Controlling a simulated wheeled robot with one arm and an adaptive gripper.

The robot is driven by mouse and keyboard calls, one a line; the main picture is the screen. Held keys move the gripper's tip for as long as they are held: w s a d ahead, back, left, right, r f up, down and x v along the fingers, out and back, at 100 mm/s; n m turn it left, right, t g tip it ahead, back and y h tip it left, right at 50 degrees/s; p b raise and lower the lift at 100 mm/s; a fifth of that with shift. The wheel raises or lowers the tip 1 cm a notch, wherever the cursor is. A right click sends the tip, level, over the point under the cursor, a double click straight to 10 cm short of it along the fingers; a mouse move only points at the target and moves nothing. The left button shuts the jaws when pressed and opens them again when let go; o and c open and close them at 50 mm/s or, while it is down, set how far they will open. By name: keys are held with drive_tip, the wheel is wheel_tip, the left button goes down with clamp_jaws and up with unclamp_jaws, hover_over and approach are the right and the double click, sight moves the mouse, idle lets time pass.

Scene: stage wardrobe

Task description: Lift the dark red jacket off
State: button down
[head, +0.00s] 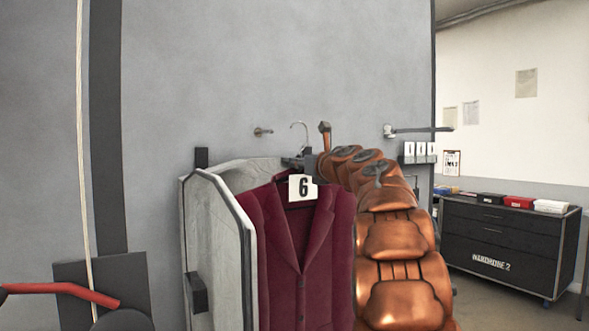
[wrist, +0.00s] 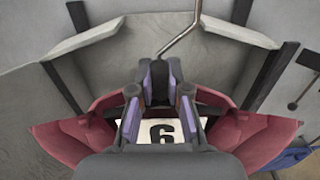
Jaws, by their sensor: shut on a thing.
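The dark red jacket (head: 300,250) hangs upright, front towards the head camera, with a white number 6 tag (head: 302,188) at its collar. Its shoulders (wrist: 70,137) spread to both sides in the wrist view. A thin metal hanger hook (head: 303,133) rises above the collar. My gripper (wrist: 160,82) is shut on the hanger at the base of the hook, just above the collar. In the head view my gripper (head: 297,161) is small and partly hidden. I cannot tell whether the hook rests on anything.
A pale grey panelled bay (head: 213,235) stands close around the jacket's left and back. A wall peg (head: 263,131) and a longer wall arm (head: 420,129) stick out behind. A black drawer cabinet (head: 505,245) stands at the right. A red bar (head: 60,292) is at lower left.

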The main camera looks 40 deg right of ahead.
drive_tip(key=shift+s+a+b, duration=0.2)
drive_tip(key=shift+s+b, duration=0.65)
drive_tip(key=shift+s, duration=1.45)
drive_tip(key=shift+r, duration=0.1)
